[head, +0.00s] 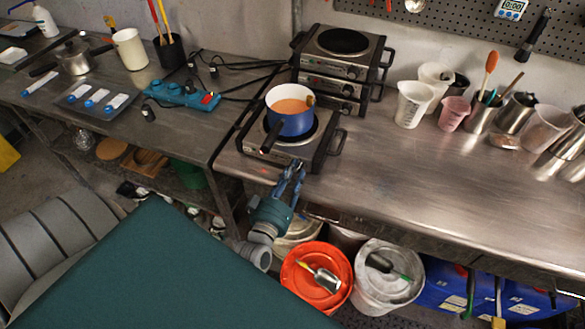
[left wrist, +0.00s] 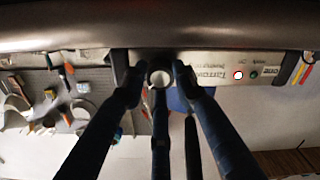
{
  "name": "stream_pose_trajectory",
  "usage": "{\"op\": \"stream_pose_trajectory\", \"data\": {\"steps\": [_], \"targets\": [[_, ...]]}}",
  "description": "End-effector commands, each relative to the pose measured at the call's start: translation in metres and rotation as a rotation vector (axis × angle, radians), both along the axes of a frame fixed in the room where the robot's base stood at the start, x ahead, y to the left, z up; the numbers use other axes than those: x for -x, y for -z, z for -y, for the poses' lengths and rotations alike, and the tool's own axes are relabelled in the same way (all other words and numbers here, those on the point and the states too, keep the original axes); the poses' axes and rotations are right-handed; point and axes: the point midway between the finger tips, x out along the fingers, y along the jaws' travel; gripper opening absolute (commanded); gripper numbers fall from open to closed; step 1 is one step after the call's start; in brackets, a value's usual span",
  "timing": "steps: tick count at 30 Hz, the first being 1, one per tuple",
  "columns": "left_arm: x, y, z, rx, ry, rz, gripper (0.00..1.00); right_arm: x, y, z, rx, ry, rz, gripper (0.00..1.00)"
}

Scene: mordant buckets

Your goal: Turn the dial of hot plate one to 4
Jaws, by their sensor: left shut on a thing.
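The front hot plate (head: 328,150) stands near the bench edge with a blue pot (head: 290,122) of orange liquid on it. My left gripper (head: 297,168) reaches its front panel from below. In the left wrist view the panel (left wrist: 206,62) shows upside down, with a lit red lamp (left wrist: 238,75) and a dark green one. The dial (left wrist: 160,77) shows as a pale round face between the fingertips of my left gripper (left wrist: 158,72), which is shut on it. The dial's setting cannot be read. My right gripper is not in view.
More hot plates (head: 342,68) are stacked behind. The pot's black handle (head: 271,138) points toward the front edge. Beakers and tool cups (head: 412,104) stand at the back right; the bench (head: 440,185) in front of them is clear. Orange (head: 317,276) and white buckets (head: 388,278) stand below.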

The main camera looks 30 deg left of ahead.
Motion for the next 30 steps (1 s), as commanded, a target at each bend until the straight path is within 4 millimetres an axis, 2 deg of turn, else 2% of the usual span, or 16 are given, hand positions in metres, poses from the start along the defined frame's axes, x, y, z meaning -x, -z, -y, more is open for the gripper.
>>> {"op": "stream_pose_trajectory", "data": {"steps": [9,23,24,27,30], "targets": [[0.0005,0.0012,0.0001,-0.091,0.001,-0.025,0.02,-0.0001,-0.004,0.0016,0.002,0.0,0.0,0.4],[0.0005,0.0015,0.0001,-0.102,0.001,-0.028,0.02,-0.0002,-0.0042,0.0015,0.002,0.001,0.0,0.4],[0.0006,0.0015,0.0001,-0.102,0.001,-0.028,0.32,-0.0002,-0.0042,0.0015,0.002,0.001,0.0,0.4],[0.0005,0.0013,0.0001,-0.103,0.0,-0.027,0.47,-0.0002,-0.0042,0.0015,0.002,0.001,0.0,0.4],[0.0003,0.0009,0.0001,-0.103,0.0,-0.027,0.47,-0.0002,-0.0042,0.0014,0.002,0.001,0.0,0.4]]}}
